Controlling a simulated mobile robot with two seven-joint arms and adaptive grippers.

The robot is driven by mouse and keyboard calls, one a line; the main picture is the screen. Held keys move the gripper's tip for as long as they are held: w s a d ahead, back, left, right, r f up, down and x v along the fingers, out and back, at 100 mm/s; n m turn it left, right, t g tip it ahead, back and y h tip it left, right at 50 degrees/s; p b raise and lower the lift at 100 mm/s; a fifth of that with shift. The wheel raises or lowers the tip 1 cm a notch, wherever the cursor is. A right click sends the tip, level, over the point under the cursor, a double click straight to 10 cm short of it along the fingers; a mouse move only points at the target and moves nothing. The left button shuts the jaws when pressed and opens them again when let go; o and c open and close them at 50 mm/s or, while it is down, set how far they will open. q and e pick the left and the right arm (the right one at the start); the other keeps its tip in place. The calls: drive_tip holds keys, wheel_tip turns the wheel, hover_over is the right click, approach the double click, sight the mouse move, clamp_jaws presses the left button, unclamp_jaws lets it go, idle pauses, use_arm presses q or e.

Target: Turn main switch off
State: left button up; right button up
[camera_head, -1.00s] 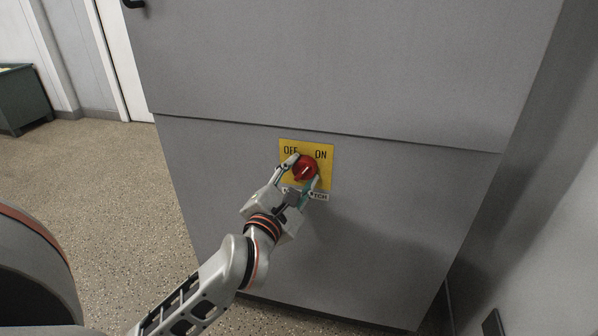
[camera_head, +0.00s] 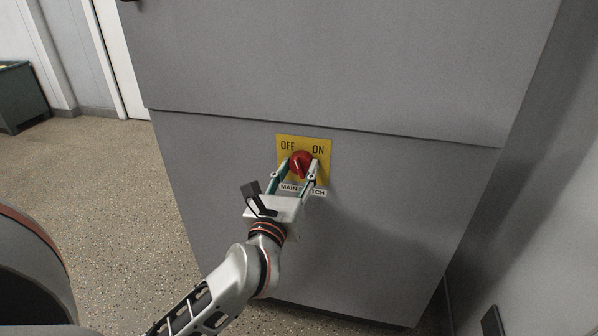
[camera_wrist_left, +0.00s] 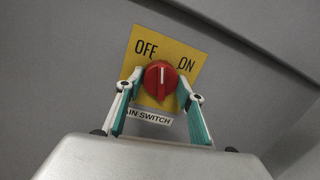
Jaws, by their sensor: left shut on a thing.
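The main switch is a round red knob (camera_head: 301,162) on a yellow plate (camera_head: 324,146) marked OFF at left and ON at right. The knob also shows in the left wrist view (camera_wrist_left: 161,84), where its white mark points straight up, between the two words on the tilted plate. My left gripper (camera_head: 299,167) is shut on the knob, one finger on each side; both fingers also show in the left wrist view (camera_wrist_left: 160,84). The fingers partly cover the knob's sides and the MAIN SWITCH label (camera_wrist_left: 150,117). My right gripper is out of view.
The plate is on the front of a large grey cabinet (camera_head: 220,170) with a horizontal seam above it. A grey wall (camera_head: 545,220) stands close at the right. Open speckled floor (camera_head: 90,180) lies at the left, with a dark green bin (camera_head: 20,95) farther back.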

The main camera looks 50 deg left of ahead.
use_arm(q)
drive_tip(key=shift+n, duration=1)
drive_tip(key=shift+n+y, duration=0.3)
drive_tip(key=shift+n, duration=1.4)
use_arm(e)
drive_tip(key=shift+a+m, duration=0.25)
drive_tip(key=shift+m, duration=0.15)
use_arm(q)
drive_tip(key=shift+n, duration=0.3)
drive_tip(key=o, duration=1.1)
drive_tip(key=r+v, duration=0.1)
drive_tip(key=v, duration=0.6)
drive_tip(key=shift+s+d+f, duration=0.15)
drive_tip(key=shift+d+f, duration=0.1)
drive_tip(key=shift+f, duration=0.25)
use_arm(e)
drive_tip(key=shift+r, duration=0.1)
